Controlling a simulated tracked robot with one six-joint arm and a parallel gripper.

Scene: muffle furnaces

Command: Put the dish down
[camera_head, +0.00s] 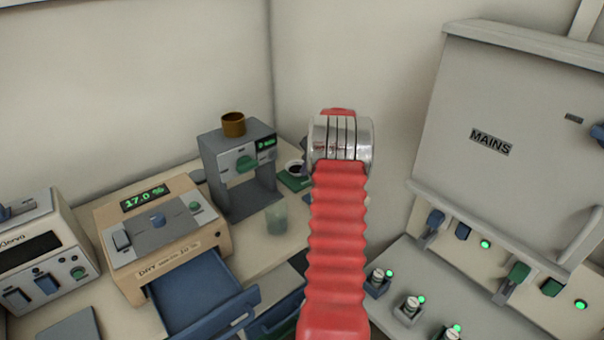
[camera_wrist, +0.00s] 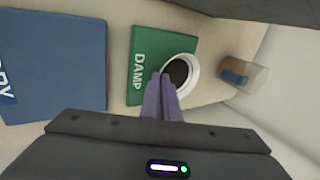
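The dish is a small white round one with dark contents (camera_wrist: 180,73). In the wrist view it is at the right part of a green mat marked DAMP (camera_wrist: 148,50). It also shows in the head view (camera_head: 294,166), just left of my arm, over the green mat (camera_head: 293,182). My gripper (camera_wrist: 162,78) has its two purple fingers close together at the dish's left rim, and they appear shut on that rim. Whether the dish rests fully on the mat is hard to tell. In the head view my red arm hides the gripper.
A blue mat marked DRY (camera_wrist: 55,65) lies left of the green one. A clear cylinder with blue inside (camera_wrist: 245,75) is close on the right. In the head view, a grey device with a brown cup (camera_head: 233,125) and a translucent beaker (camera_head: 276,217) stand nearby.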

